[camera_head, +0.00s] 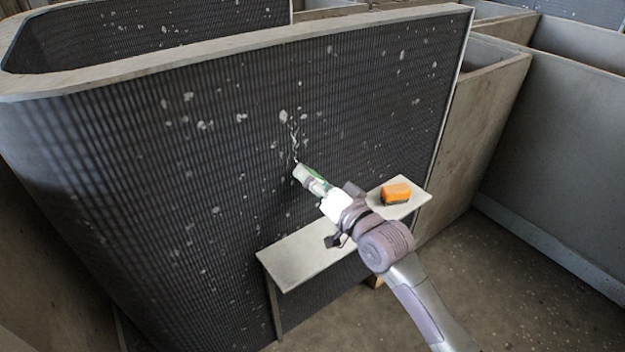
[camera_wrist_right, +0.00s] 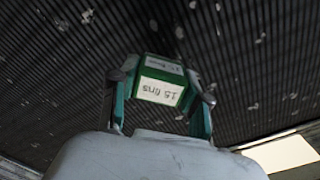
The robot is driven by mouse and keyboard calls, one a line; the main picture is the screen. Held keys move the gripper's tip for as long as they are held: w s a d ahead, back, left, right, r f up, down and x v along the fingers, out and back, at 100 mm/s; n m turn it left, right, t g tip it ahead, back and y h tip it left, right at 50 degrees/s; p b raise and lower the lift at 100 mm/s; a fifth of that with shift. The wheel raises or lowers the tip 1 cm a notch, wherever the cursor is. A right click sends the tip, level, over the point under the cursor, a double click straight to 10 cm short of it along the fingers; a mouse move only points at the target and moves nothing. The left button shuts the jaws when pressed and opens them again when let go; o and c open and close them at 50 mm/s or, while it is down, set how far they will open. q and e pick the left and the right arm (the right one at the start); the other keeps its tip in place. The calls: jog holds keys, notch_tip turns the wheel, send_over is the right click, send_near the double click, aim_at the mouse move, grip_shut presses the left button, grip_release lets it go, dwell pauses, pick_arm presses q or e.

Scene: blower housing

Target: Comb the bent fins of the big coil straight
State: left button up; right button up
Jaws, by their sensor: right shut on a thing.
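The big coil (camera_head: 220,150) is a large dark finned panel with a pale top edge, marked with many light spots. A patch of bent, pale fins (camera_head: 293,135) shows near its middle. My right gripper (camera_head: 311,181) is shut on a green fin comb (camera_head: 314,174), just below that patch and close to the coil face. In the right wrist view the comb (camera_wrist_right: 163,85) is a green block with white labels, one reading "15 fins", between the two fingers. Whether its teeth touch the fins is hidden. My left gripper is not in view.
A narrow pale shelf (camera_head: 300,258) stands against the coil below my right gripper. Grey panels (camera_head: 560,150) stand at the right, with bare floor (camera_head: 500,270) in front.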

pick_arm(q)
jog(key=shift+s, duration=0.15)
pick_arm(e)
jog(key=shift+w+a, duration=0.25)
jog(key=shift+w, duration=0.1)
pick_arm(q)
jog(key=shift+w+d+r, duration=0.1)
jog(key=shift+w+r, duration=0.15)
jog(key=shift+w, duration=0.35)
pick_arm(e)
jog(key=shift+w+a, duration=0.3)
jog(key=shift+w, duration=0.1)
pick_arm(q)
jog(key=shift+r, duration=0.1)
pick_arm(e)
jog(key=shift+r, duration=0.1)
